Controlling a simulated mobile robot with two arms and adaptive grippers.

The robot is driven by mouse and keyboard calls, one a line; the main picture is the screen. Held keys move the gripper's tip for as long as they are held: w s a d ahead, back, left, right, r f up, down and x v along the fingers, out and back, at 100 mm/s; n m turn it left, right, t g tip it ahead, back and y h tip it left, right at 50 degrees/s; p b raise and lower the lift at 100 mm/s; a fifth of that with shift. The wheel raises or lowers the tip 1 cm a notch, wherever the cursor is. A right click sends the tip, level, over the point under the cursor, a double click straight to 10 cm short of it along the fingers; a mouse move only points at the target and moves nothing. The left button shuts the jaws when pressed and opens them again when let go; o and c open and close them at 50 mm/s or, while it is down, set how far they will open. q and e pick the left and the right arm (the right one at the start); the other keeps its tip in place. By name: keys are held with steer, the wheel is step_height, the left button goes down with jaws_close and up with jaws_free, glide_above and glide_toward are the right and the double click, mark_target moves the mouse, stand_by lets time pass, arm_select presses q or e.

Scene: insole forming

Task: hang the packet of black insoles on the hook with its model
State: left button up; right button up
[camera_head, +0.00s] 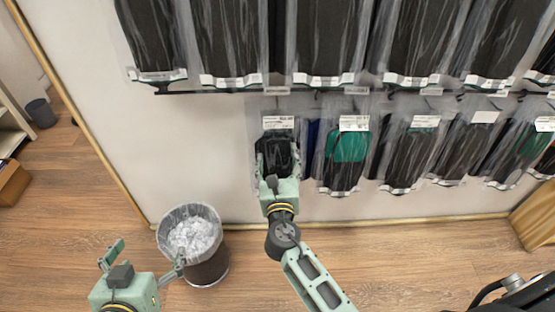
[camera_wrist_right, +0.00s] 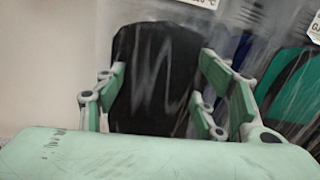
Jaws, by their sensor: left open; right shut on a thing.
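A clear packet of black insoles (camera_head: 276,145) is upright against the wall at the left end of the lower row, with a white label at its top. My right gripper (camera_head: 277,165) is shut on this packet, its fingers on either side of the black insoles. In the right wrist view the same packet (camera_wrist_right: 155,75) stands between the fingers (camera_wrist_right: 158,95). Whether its top is on a hook cannot be told. My left gripper (camera_head: 140,262) is open and empty at the lower left, away from the wall.
Beside the held packet hangs a packet with a green and black insole (camera_head: 347,150); more packets (camera_head: 412,150) follow to the right. A dark rail (camera_head: 225,90) carries labels below an upper row of black packets (camera_head: 325,40). A lined waste bin (camera_head: 207,262) stands on the floor below.

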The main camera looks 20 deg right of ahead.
steer(key=o, duration=1.4)
